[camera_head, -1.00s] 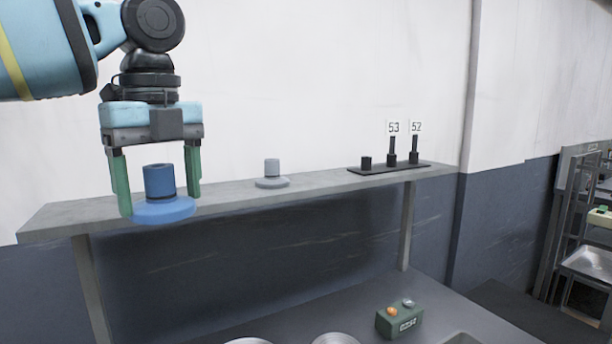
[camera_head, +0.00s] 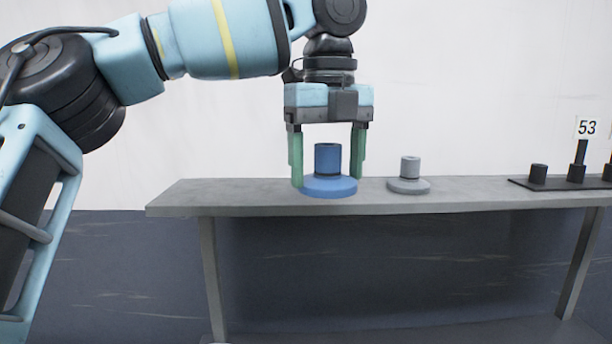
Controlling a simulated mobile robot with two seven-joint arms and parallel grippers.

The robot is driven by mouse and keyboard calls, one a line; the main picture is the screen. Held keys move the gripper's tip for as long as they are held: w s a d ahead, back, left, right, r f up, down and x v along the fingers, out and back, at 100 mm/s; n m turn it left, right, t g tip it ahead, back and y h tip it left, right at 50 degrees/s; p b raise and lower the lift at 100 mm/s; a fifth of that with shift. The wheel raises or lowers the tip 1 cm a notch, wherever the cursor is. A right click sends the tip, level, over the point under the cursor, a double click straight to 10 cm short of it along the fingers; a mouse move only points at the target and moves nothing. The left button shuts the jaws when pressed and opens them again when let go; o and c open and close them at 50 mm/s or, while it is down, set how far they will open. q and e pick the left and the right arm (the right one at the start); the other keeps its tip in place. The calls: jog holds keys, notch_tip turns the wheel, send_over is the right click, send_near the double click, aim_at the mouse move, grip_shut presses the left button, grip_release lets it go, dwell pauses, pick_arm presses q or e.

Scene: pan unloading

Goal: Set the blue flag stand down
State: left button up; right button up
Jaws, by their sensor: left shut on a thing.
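The blue flag stand (camera_head: 328,187) has a round flat base and an upright hollow cylinder. It is upright over the left half of the grey shelf (camera_head: 470,192). My left gripper (camera_head: 327,177) points down, with its green fingers shut on the opposite sides of the stand's base. The base overlaps the shelf top in the picture. I cannot tell whether it touches the shelf or is slightly above it. My right gripper is not in view.
A similar grey stand (camera_head: 408,177) is on the shelf just right of the blue one. Farther right is a black rack (camera_head: 560,184) with posts and a "53" sign (camera_head: 587,127). The shelf is clear to the left of the blue stand.

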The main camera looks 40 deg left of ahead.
pick_arm(q)
jog(key=p, duration=0.2)
send_over(264, 196)
jog(key=shift+d+f, duration=0.4)
jog(key=shift+f, duration=0.15)
jog(key=shift+w+a+f, duration=0.1)
jog(key=shift+a+f, duration=0.05)
jog(key=shift+a, duration=0.35)
jog(key=shift+f, duration=1.7)
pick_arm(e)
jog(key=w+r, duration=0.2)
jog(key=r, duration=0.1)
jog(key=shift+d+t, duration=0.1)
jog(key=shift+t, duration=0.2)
pick_arm(q)
jog(key=shift+f, duration=0.1)
jog(key=o, duration=0.6)
jog(key=shift+f, duration=0.1)
jog(key=o, duration=0.5)
jog(key=shift+c, duration=0.2)
